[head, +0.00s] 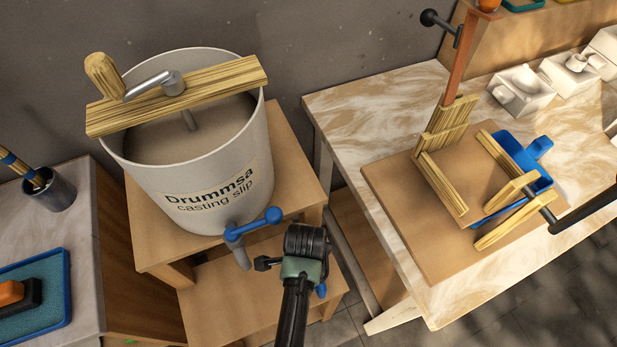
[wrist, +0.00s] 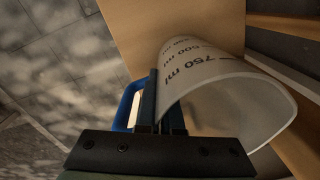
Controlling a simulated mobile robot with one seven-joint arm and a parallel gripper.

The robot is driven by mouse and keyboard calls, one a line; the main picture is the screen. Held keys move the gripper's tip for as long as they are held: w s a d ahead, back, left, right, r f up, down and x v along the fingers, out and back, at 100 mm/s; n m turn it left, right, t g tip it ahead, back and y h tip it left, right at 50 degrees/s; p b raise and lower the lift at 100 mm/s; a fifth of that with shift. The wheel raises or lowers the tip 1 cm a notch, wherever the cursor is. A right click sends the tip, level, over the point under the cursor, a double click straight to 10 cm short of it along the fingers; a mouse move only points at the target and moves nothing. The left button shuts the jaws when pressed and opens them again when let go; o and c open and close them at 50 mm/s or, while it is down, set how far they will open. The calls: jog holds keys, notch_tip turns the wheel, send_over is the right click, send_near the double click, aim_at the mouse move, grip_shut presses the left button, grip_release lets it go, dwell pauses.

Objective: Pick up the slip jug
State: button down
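The slip jug (wrist: 215,88) is a pale, translucent vessel with dark volume marks such as 750 ml and a blue handle (wrist: 128,105). In the wrist view its wide mouth faces the lower right. My gripper (wrist: 166,105) has its two dark fingers close together at the jug's near wall beside the handle, and the wall appears pinched between them. The palm hides part of the rim.
A large drum of casting slip (head: 205,190) with a blue tap (head: 252,224) stands on the wooden stand (head: 290,150), just left of my arm's end.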

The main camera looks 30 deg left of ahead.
jog(key=shift+s+d+r, duration=0.1)
jog(key=shift+d+r, duration=0.05)
jog(key=shift+r, duration=0.3)
notch_tip(320, 180, up, 6)
jog(key=p, duration=0.1)
jog(key=s+d, duration=1.2)
jog(key=d, duration=0.3)
jog(key=w+a+r+n+p, duration=0.1)
jog(key=w+r+n+p, duration=0.1)
jog(key=w+r+n, duration=0.3)
jog(key=w+a+r+n+p, duration=0.2)
jog(key=w+r+n, duration=0.3)
jog(key=w, duration=0.6)
jog(key=shift+w+a+r+n+p, duration=0.15)
jog(key=shift+a+r+n+p, duration=0.15)
jog(key=shift+n, duration=0.7)
jog(key=shift+d+f, duration=0.1)
jog(key=shift+f, duration=0.05)
